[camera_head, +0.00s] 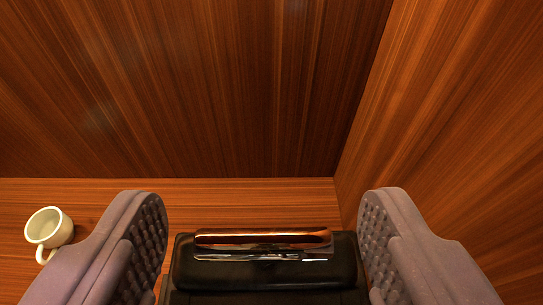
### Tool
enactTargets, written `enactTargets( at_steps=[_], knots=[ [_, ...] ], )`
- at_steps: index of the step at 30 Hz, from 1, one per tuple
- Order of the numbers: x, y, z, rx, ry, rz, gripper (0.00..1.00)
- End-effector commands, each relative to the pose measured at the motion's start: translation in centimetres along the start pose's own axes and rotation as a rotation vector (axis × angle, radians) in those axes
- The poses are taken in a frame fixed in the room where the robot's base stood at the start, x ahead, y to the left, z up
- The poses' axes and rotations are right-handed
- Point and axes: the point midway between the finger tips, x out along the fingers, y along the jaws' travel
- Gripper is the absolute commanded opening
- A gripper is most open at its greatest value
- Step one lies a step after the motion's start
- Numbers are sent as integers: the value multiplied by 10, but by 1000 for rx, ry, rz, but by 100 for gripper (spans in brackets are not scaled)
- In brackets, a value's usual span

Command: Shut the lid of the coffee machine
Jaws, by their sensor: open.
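The coffee machine (265,274) is black and sits at the bottom middle of the view, partly cut off by the lower edge. A shiny copper and chrome bar (263,238) runs across its top. I cannot tell from this angle how far the lid is open. My gripper (261,235) is open, with one grey padded finger on each side of the machine's top. Nothing is held between the fingers. I cannot tell whether either finger touches the machine.
A pale cup (48,229) stands on the wooden counter (95,200) at the left, beside the left finger. A wooden back wall (190,90) and a wooden right side wall (440,120) close in the space behind and to the right.

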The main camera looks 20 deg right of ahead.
Motion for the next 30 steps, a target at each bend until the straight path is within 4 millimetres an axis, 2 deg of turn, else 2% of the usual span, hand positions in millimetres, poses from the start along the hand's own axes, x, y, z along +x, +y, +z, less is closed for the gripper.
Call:
enactTargets(
  at_steps=[3,6,15,17,25,30],
  knots=[
    [18,0,0,-1,0,0,72],
    [28,0,0,-1,0,1,72],
    [32,0,0,-1,0,1,72],
    [32,0,0,-1,0,1,61],
    [31,0,-1,-1,1,1,0],
    [31,0,0,-2,8,1,0]
  ],
)
